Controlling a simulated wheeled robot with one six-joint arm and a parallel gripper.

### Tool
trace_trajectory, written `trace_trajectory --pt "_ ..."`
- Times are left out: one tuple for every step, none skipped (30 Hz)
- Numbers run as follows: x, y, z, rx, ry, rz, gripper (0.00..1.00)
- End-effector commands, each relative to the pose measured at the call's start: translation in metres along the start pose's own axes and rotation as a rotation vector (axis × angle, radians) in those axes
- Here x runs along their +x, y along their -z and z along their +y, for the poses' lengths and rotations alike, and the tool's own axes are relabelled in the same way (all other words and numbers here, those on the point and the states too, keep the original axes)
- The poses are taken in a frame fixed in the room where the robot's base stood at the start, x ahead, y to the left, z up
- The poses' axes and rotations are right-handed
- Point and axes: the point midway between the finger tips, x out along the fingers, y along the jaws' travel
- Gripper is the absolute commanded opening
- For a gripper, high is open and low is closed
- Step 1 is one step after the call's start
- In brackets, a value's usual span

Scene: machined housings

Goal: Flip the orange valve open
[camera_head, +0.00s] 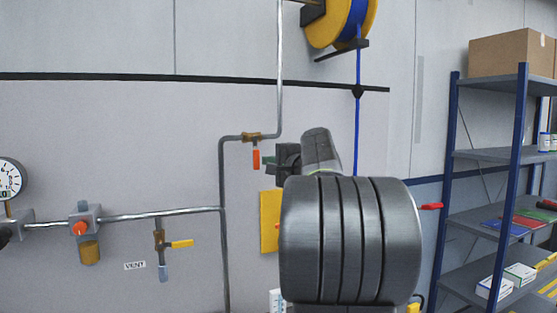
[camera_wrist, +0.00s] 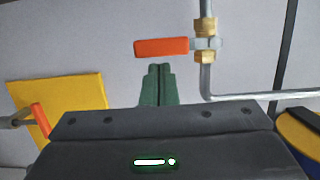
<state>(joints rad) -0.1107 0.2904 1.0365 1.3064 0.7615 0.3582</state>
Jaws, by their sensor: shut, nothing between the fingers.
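The orange valve lever (camera_head: 256,159) hangs straight down from a brass valve body (camera_head: 252,136) on a wall pipe, crosswise to the pipe. In the wrist view the orange lever (camera_wrist: 161,47) points left from the brass body (camera_wrist: 205,25), across the pipe. My gripper (camera_head: 267,161) is just right of the lever in the head view. In the wrist view its green fingers (camera_wrist: 158,75) are together and empty, with the tips just below the lever. A small gap shows there; I cannot tell the depth between them.
A yellow-handled valve (camera_head: 181,243), a gauge (camera_head: 9,180) and a regulator with an orange knob (camera_head: 81,228) are at lower left. A yellow panel (camera_head: 268,222) is below my gripper. A hose reel (camera_head: 325,25) hangs above; a blue shelf rack (camera_head: 515,150) stands right.

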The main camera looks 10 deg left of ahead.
Motion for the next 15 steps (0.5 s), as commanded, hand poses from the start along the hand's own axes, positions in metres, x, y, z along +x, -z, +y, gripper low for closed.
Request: trace_trajectory --pt "0.0 -0.0008 -0.0002 0.0 0.0 0.0 0.0" --pt "0.0 -0.0008 -0.0001 0.0 0.0 0.0 0.0" --pt "0.0 -0.0008 0.0 0.0 0.0 0.001 0.0" --pt "-0.0001 -0.0007 0.0 0.0 0.0 0.001 0.0" --pt "-0.0001 -0.0007 0.0 0.0 0.0 0.001 0.0" --pt "-0.0001 -0.0006 0.0 0.0 0.0 0.001 0.0" --pt "-0.0001 -0.0006 0.0 0.0 0.0 0.001 0.0" --pt "-0.0002 -0.0006 0.0 0.0 0.0 0.001 0.0" --pt "-0.0002 -0.0006 0.0 0.0 0.0 0.001 0.0" --pt "-0.0002 -0.0006 0.0001 0.001 0.001 0.001 0.0" --pt "-0.0001 -0.0007 0.0002 0.002 0.001 0.0 0.0" --pt "-0.0001 -0.0009 0.0004 0.005 0.002 0.001 0.0" --pt "-0.0001 -0.0012 0.0007 0.009 0.003 0.001 0.0" --pt "0.0 -0.0015 0.0009 0.013 0.004 0.001 0.0" --pt "0.0001 -0.002 0.0014 0.022 0.006 0.001 0.0"
